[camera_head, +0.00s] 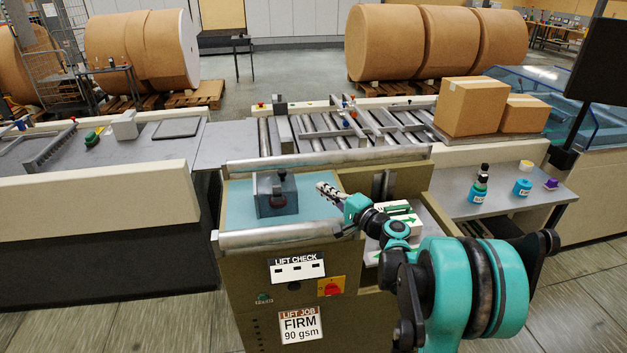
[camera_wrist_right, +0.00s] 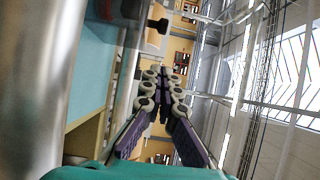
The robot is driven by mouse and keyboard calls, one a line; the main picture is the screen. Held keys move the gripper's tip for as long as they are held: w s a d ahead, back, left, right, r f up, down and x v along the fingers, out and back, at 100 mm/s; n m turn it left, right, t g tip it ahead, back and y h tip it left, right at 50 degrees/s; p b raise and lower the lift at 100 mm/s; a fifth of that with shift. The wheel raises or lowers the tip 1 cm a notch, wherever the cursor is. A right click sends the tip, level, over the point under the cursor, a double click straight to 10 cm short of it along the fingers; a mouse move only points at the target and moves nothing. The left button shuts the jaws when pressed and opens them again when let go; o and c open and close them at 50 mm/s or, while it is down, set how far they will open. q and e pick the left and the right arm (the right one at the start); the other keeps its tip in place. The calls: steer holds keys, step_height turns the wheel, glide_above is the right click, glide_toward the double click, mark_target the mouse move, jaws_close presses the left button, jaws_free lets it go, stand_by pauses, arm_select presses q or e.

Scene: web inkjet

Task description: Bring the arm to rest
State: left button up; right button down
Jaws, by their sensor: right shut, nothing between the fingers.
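My right gripper (camera_head: 329,190) is shut and empty in the head view. It is above the right part of the light blue top of the lift check stand (camera_head: 232,191), to the right of a grey block with a dark round knob (camera_head: 277,193). In the right wrist view its fingers (camera_wrist_right: 162,85) are together with nothing between them, and the blue top (camera_wrist_right: 90,60) and a metal roller (camera_wrist_right: 35,80) lie to the left. My teal right arm reaches in from the lower right. My left gripper is not in view.
Cardboard boxes (camera_head: 470,108) stand on the roller conveyor behind. A dark monitor (camera_head: 600,60) hangs at the right. Large paper rolls (camera_head: 385,42) lie farther back.

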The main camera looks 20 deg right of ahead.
steer(key=s+a+f+n+g, duration=0.2)
steer(key=s+a+n+g, duration=0.2)
steer(key=s+a, duration=0.35)
steer(key=s+a+f+n+g, duration=0.2)
steer(key=s+a+n+g, duration=0.15)
steer(key=s+a, duration=0.45)
steer(key=s+f+n+g+h, duration=0.1)
steer(key=s+f+n+h, duration=0.1)
steer(key=s, duration=0.5)
steer(key=s+f+n+g+h, duration=0.1)
steer(key=s+f+n+h, duration=0.2)
steer(key=s+n, duration=0.2)
steer(key=s, duration=0.3)
steer(key=shift+s+a+f+g, duration=0.2)
steer(key=shift+s+f+g, duration=0.05)
steer(key=shift+f+g, duration=0.15)
